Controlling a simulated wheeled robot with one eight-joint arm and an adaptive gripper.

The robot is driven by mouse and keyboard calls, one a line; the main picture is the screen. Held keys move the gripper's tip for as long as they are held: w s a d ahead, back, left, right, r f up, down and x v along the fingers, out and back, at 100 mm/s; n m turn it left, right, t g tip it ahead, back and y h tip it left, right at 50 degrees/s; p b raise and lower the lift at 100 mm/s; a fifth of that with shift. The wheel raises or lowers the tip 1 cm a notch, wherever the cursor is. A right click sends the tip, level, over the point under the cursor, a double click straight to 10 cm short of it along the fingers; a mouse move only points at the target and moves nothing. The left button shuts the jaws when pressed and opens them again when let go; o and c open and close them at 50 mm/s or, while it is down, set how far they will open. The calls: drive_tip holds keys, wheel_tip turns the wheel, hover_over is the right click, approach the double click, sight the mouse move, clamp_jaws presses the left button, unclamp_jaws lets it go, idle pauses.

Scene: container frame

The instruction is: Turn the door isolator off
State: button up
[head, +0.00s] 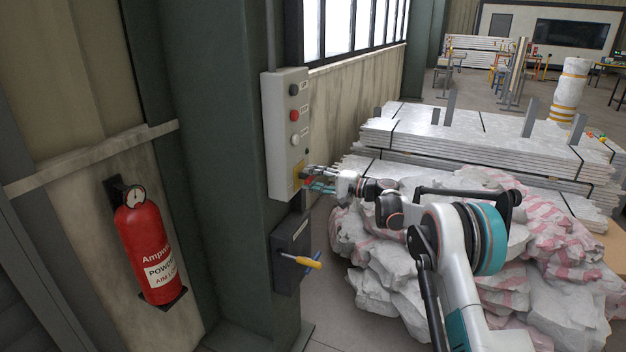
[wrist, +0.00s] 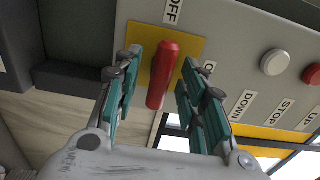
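The door isolator is a red handle (wrist: 164,75) on a yellow plate (wrist: 196,45), set in a grey control box (head: 282,125) on the green column. In the wrist view an OFF label (wrist: 173,10) is above the plate. Another label (wrist: 208,68), partly hidden by my right finger, shows an O. The handle's long axis runs nearly up and down, tilted slightly. My gripper (wrist: 163,64) is open with one teal finger on each side of the handle, with a narrow gap at the left finger; contact at the right finger is unclear. My gripper (head: 318,180) covers the handle's area in the head view.
The box also has UP, STOP and DOWN buttons, with a red STOP button (head: 294,115). Below it is a dark box (head: 289,246) with a yellow-handled tool (head: 303,261). A fire extinguisher (head: 147,245) hangs left. Wrapped sacks (head: 385,290) and stacked panels (head: 470,140) stand right.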

drive_tip(key=v, duration=1.2)
drive_tip(key=shift+r, duration=0.1)
drive_tip(key=s+d+r+n+h, duration=0.1)
drive_tip(key=s+r+h, duration=0.4)
drive_tip(key=s, duration=0.6)
drive_tip(key=s+d+r+h, duration=0.1)
drive_tip(key=s+r+h, duration=0.2)
drive_tip(key=s+r, duration=0.5)
drive_tip(key=s+d+f+n+h, duration=0.1)
drive_tip(key=s+d+f+h, duration=0.2)
drive_tip(key=s, duration=0.8)
drive_tip(key=s+d+f+n+h, duration=0.1)
drive_tip(key=s+d+f+h, duration=0.2)
drive_tip(key=s+d, duration=0.3)
drive_tip(key=s+d+f+n+t+h, duration=0.1)
drive_tip(key=s+d+f+h, duration=0.2)
drive_tip(key=s, duration=1.4)
drive_tip(key=shift+d+f, duration=0.15)
drive_tip(key=shift+d, duration=0.6)
